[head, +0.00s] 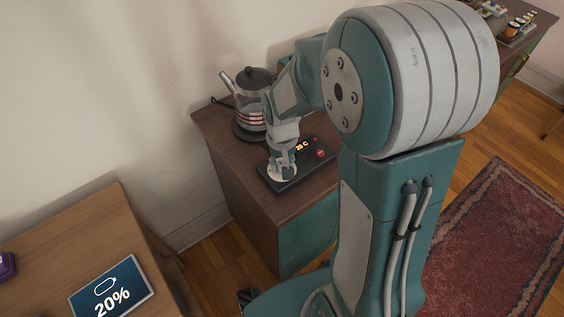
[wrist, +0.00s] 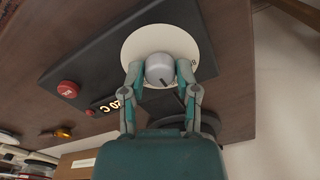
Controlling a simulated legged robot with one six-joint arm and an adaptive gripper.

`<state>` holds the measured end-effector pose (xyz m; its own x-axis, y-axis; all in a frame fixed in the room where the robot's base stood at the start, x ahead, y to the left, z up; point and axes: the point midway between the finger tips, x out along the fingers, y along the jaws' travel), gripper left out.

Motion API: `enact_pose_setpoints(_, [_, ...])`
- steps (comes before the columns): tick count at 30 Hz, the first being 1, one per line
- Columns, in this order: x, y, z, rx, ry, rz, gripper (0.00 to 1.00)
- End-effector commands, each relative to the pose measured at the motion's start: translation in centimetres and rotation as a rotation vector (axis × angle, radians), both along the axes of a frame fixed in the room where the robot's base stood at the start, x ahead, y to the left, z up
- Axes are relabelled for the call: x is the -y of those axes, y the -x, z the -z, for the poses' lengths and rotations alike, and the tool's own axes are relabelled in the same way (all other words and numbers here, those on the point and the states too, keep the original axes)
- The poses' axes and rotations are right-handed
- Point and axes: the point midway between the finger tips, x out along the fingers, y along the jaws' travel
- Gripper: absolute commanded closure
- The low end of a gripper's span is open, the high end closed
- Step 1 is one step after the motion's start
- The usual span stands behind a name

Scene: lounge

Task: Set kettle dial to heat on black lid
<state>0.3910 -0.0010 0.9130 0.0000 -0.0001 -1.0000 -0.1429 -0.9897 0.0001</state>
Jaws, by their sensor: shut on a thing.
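The black control panel (head: 312,163) lies on the dark wooden cabinet top, in front of the kettle (head: 250,118). The kettle is clear with red and white bands and a black lid (head: 257,76). In the wrist view the grey dial (wrist: 160,68) sits on a white disc (wrist: 136,41) on the panel. A dark pointer mark on the dial faces my gripper's palm. My gripper (wrist: 161,77) is shut on the dial, one finger on each side; it also shows in the head view (head: 283,170). The disc's markings are mostly hidden.
The panel has a lit temperature display (head: 302,146) ending in C and a red button (head: 320,154). A wooden table (head: 95,235) at lower left bears a screen (head: 112,293) reading 20%. A red rug (head: 490,240) lies at right.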

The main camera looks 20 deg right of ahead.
Motion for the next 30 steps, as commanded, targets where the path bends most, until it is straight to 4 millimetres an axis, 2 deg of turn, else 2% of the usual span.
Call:
enact_pose_setpoints(8, [0.0, 0.0, 0.1, 0.000, -0.001, 0.000, 1.00])
enact_pose_setpoints(9, [0.0, 0.0, 0.1, 0.000, -0.001, 0.000, 0.51])
enact_pose_setpoints(11, [0.0, 0.0, 0.1, 0.000, -0.001, 0.000, 0.25])
enact_pose_setpoints(23, [0.0, 0.0, -0.1, 0.000, 0.000, -0.001, 0.25])
enact_pose_setpoints(26, [0.0, -0.1, -0.9, 0.003, -0.001, -0.001, 0.25])
enact_pose_setpoints(30, [0.0, -0.1, -3.4, 0.006, 0.000, -0.001, 0.25])
